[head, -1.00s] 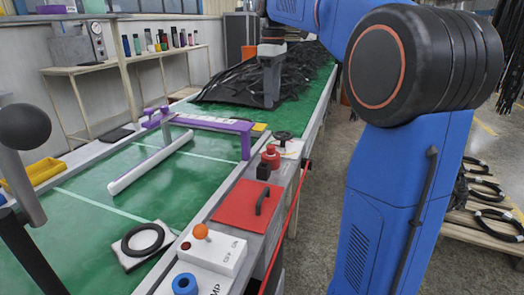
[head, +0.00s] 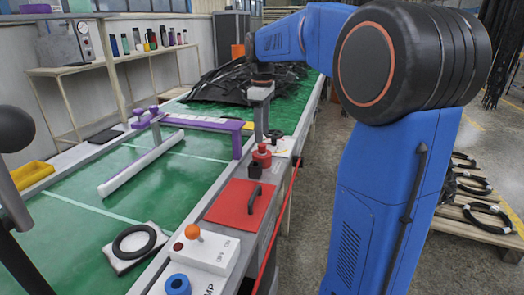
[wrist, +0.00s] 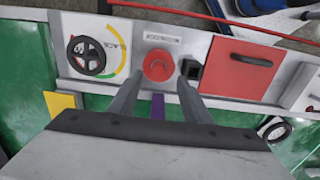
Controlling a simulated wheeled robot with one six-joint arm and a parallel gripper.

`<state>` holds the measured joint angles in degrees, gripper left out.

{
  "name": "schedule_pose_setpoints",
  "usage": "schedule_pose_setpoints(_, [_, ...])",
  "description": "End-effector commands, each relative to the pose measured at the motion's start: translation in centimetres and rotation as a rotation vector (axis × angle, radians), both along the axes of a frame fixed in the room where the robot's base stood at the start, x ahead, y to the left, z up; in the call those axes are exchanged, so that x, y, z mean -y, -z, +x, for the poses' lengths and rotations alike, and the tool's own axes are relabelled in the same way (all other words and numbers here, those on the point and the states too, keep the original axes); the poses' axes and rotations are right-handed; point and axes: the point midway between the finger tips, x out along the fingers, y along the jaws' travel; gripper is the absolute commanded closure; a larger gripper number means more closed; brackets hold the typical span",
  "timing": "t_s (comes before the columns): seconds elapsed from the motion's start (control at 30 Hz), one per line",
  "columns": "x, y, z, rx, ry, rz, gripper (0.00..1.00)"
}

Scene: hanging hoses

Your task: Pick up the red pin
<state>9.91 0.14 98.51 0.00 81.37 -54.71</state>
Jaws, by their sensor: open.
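The red pin (head: 262,157) stands upright on the grey rail beside the green belt, with a round red top. In the wrist view the red pin (wrist: 157,66) shows from above, just beyond the fingertips and between their lines. My gripper (head: 259,132) is open and empty in the head view, behind and above the pin. In the wrist view my gripper (wrist: 158,78) has its two fingers spread apart. I cannot tell the exact height gap to the pin.
A small black block (wrist: 190,68) stands close beside the pin. A black handwheel (wrist: 87,55) sits on its other side. A red panel with a handle (head: 243,204) and a white switch box (head: 203,250) lie nearer. A purple frame (head: 237,145) crosses the belt.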

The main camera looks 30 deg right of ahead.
Motion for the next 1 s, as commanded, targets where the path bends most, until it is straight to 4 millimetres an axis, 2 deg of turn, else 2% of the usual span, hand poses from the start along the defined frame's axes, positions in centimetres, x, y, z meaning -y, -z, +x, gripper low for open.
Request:
schedule_pose_setpoints(0.4, [0.4,4.7,-0.1,-0.001,0.0,0.001,0.56])
schedule_pose_setpoints(0.67, [0.4,5.0,0.0,0.001,0.0,-0.001,0.56])
schedule_pose_setpoints(0.7, [0.4,5.0,0.0,0.0,0.0,0.0,0.58])
schedule_pose_setpoints(0.87, [0.4,5.0,0.0,0.0,0.0,0.0,0.96])
schedule_pose_setpoints(0.9, [0.4,5.0,0.0,0.0,0.0,0.0,1.0])
schedule_pose_setpoints(1.0, [0.4,5.0,0.0,0.0,0.0,0.0,1.0])
